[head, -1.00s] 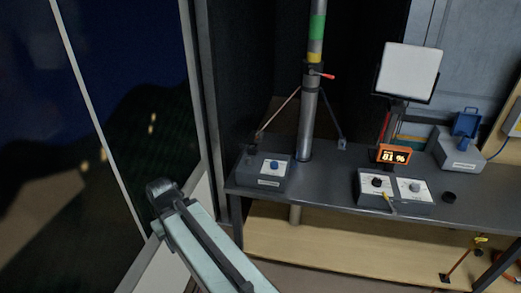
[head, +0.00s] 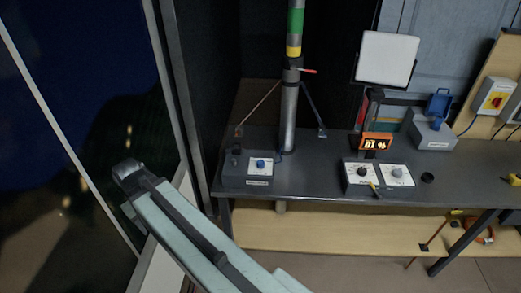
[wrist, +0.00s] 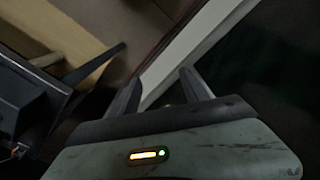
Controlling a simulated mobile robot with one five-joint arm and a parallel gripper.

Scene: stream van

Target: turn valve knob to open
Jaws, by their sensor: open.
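A grey control box (head: 233,170) with a blue knob (head: 261,163) on a white plate stands at the left of the dark bench. Further right, a twin box has a black knob (head: 362,171) and a grey knob (head: 397,172) on white plates. I cannot tell which of these is the valve knob. A mast (head: 289,115) with a red lever (head: 306,71) stands between the boxes. My gripper (wrist: 160,92) is open and empty in the wrist view, its two fingers apart. My arm is left of the bench, away from the knobs.
The dark bench (head: 320,188) carries a lit display (head: 376,142), a white panel (head: 387,58) and a blue-lidded box (head: 433,133). A switch box (head: 494,97) with a red knob is at the right. A dark glazed panel (head: 80,120) stands left of my arm.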

